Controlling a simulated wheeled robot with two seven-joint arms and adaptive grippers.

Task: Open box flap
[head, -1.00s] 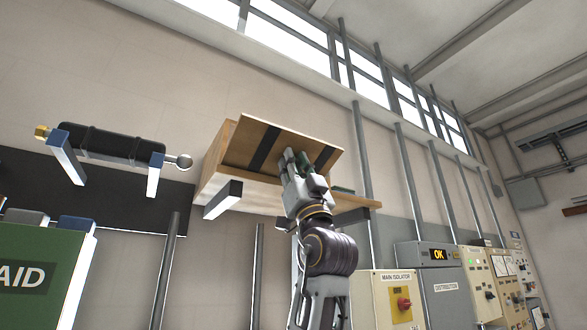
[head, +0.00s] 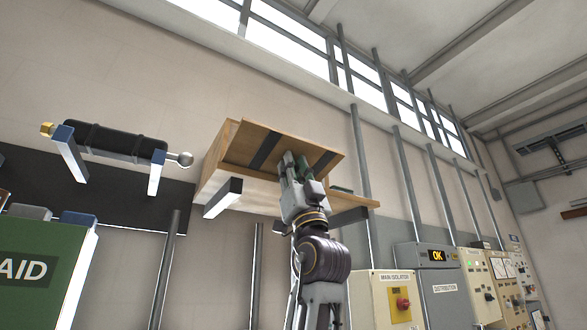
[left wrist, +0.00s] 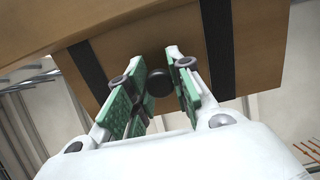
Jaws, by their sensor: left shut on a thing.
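The wooden box (head: 217,156) sits on a pale shelf high on the wall. Its brown flap (head: 241,147) has two black straps and is tilted. The flap's underside fills the top of the left wrist view (left wrist: 150,40). A round black knob (left wrist: 158,82) on the flap lies between the green pads of my left gripper (left wrist: 155,95). My left gripper (head: 294,165) is shut on this knob, reaching up from below. In the head view the fingers hide the knob. My right gripper is not in view.
The shelf (head: 253,193) has dark brackets (head: 223,199) below the box. A black cylinder (head: 112,143) on blue-tipped brackets hangs to the left, above a green first aid box (head: 40,270). Control cabinets (head: 440,285) stand at the lower right.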

